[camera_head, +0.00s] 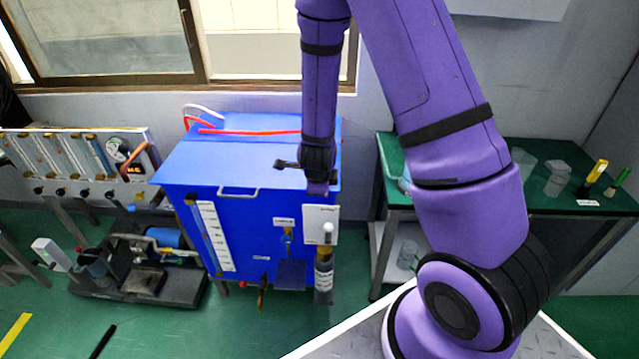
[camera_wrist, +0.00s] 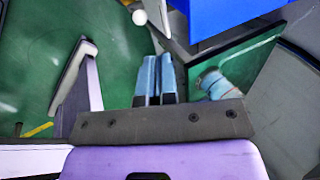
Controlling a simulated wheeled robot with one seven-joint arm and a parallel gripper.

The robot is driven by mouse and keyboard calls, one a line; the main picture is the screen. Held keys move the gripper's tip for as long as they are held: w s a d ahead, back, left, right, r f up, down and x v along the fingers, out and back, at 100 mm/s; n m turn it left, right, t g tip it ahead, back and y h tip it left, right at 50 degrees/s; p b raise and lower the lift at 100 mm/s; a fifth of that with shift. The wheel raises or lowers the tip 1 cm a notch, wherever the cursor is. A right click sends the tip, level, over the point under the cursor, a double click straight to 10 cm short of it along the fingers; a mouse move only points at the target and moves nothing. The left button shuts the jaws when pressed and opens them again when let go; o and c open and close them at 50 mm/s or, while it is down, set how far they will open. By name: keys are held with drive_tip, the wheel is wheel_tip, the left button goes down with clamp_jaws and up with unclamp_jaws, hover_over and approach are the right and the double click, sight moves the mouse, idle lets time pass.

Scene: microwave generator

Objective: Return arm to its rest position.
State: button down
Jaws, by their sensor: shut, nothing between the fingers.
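My purple arm rises from the lower right of the head view, leaves the top edge and comes back down in front of the blue cabinet (camera_head: 245,165). Its wrist hangs at the cabinet's right front edge; the fingers cannot be made out there. In the wrist view my gripper (camera_wrist: 159,62) shows two blue-grey fingers side by side, shut with nothing between them. The blue cabinet shows at the top of that view (camera_wrist: 222,12).
A green-topped table (camera_head: 540,200) with glass beakers (camera_head: 557,180) stands right of the cabinet. A bottle (camera_head: 324,280) is at the cabinet's front right. A gauge panel (camera_head: 85,160) and a dark machine (camera_head: 140,275) stand left.

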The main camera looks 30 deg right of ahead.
drive_tip(key=s+a+r+n+t+y, duration=0.1)
drive_tip(key=s+a+r+n+y, duration=0.15)
drive_tip(key=r+n, duration=0.65)
drive_tip(key=s+a+r+n+y, duration=0.2)
drive_tip(key=s+a+r+n, duration=0.15)
drive_tip(key=r, duration=1.15)
drive_tip(key=s+d+r+n+h, duration=0.1)
drive_tip(key=s+r+n, duration=0.5)
drive_tip(key=s, duration=0.3)
drive_tip(key=s+d+r+n, duration=0.1)
drive_tip(key=s+r+n, duration=0.5)
drive_tip(key=s, duration=0.4)
drive_tip(key=shift+d+r+h, duration=0.25)
drive_tip(key=shift+r+h, duration=0.1)
drive_tip(key=shift+r, duration=0.15)
